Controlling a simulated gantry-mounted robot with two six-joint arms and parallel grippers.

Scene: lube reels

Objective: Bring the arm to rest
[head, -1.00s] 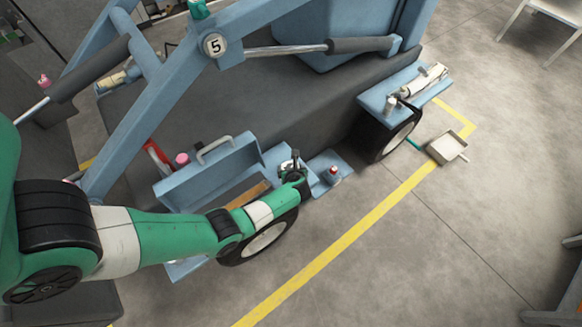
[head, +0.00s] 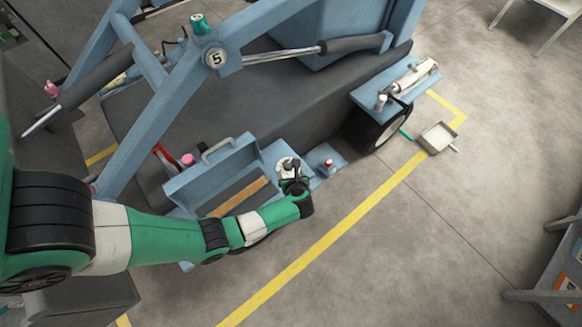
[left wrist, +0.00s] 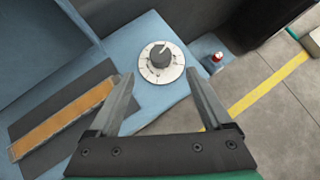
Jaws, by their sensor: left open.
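My left arm reaches in from the left of the head view over the blue machine (head: 160,118). Its gripper (head: 291,176) is beside a dial with a dark knob on a round pale plate. In the left wrist view, my left gripper (left wrist: 160,95) has its two fingers spread apart with nothing between them. The dial (left wrist: 161,60) lies just beyond the fingertips on a blue surface, apart from them. My right gripper does not show.
An open blue box with an orange-brown strip (left wrist: 65,118) is left of the dial. A small red-capped item (left wrist: 216,58) stands to its right. A pale tray (head: 437,137) sits on the floor by the yellow line (head: 330,240). Open floor lies to the right.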

